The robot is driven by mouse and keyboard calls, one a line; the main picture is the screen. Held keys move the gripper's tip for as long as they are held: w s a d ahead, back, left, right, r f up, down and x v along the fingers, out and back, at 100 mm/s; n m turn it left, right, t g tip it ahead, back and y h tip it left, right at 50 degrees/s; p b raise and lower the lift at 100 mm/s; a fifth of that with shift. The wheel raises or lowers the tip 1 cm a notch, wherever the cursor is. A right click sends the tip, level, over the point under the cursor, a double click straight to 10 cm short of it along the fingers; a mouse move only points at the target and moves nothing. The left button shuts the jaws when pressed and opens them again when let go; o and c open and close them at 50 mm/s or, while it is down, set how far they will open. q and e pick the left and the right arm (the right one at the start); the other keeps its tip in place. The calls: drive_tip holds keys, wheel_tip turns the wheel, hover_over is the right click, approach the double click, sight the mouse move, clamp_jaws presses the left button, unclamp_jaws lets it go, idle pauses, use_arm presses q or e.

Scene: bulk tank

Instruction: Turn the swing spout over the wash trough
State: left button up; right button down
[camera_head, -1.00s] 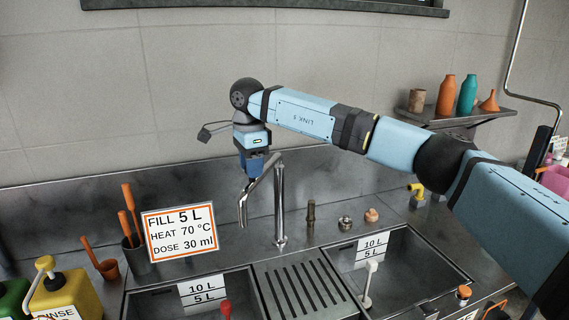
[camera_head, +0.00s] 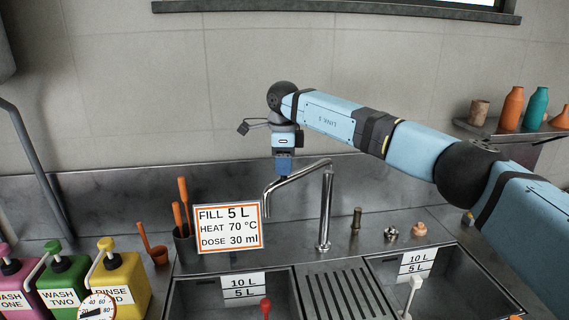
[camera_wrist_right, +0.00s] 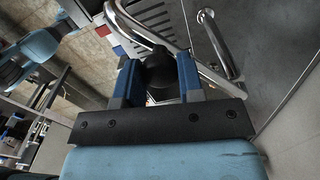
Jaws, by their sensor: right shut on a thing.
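The chrome swing spout (camera_head: 298,181) rises from a post behind the draining rack. Its arm reaches left and its tip bends down over the counter near the left trough's back edge. My right gripper (camera_head: 283,174) points down onto the spout's outer part and is shut on it. In the right wrist view, a dark piece sits between my blue fingers (camera_wrist_right: 158,78), with the chrome spout tube (camera_wrist_right: 134,28) just beyond. The left trough (camera_head: 195,287) carries a 10 L / 5 L plate; no label says which trough is the wash one. My left gripper is out of view.
A sign (camera_head: 228,228) and a dark cup of orange-handled tools (camera_head: 184,245) stand left of the spout. The right trough (camera_head: 455,285) lies past the ribbed rack (camera_head: 340,290). Wash and rinse containers (camera_head: 122,285) stand far left. Small fittings (camera_head: 391,233) sit right of the post.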

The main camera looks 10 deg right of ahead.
drive_tip(key=c, duration=0.8)
unclamp_jaws()
drive_tip(key=shift+o, duration=0.2)
drive_tip(key=shift+r, duration=0.1)
wheel_tip(320, 180, up, 14)
drive_tip(key=b, duration=0.1)
